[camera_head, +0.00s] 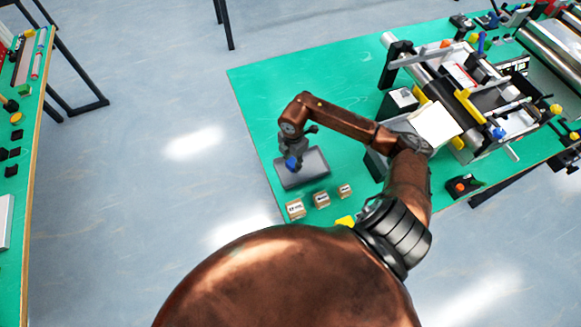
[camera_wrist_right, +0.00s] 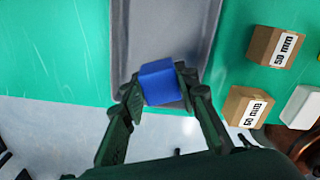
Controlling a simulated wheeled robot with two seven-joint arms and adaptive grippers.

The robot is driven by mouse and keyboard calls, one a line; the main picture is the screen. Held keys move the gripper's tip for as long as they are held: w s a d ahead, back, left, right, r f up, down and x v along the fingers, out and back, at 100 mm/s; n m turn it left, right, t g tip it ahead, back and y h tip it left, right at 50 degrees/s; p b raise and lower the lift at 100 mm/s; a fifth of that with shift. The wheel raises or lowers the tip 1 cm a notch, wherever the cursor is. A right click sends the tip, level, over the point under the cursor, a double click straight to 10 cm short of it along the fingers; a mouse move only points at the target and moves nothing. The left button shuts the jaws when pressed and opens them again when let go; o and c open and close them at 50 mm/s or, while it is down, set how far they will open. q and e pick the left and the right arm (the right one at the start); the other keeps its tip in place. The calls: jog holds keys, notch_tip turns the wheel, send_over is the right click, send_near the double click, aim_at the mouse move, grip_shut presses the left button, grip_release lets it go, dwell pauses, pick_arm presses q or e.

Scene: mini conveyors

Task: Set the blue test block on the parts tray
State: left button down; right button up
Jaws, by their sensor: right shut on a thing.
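The blue test block (camera_head: 291,164) is between the fingers of my right gripper (camera_head: 292,158), which is shut on it. In the right wrist view the blue block (camera_wrist_right: 160,82) sits between the two fingertips of my right gripper (camera_wrist_right: 158,92). The grey parts tray (camera_head: 316,164) lies on the green table, and the block is over its left part in the head view. The tray (camera_wrist_right: 135,28) also shows behind the block in the wrist view. I cannot tell whether the block touches the tray floor. My left gripper is not in view.
Three small labelled brown boxes, one of them here (camera_head: 321,199), stand in front of the tray. Mini conveyors (camera_head: 480,95) fill the table's right side. A black box with an orange button (camera_head: 461,187) lies near the front edge. Green table behind the tray is bare.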

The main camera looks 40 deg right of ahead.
aim_at(291, 167)
jog(key=shift+w+a+f, duration=0.2)
jog(key=shift+f, duration=0.15)
jog(key=shift+w+f, duration=0.1)
jog(key=shift+f, duration=1.5)
jog(key=shift+f, duration=0.15)
jog(key=o, duration=1.1)
jog(key=shift+o, duration=0.2)
notch_tip(291, 167, up, 12)
jog(key=shift+r, duration=0.15)
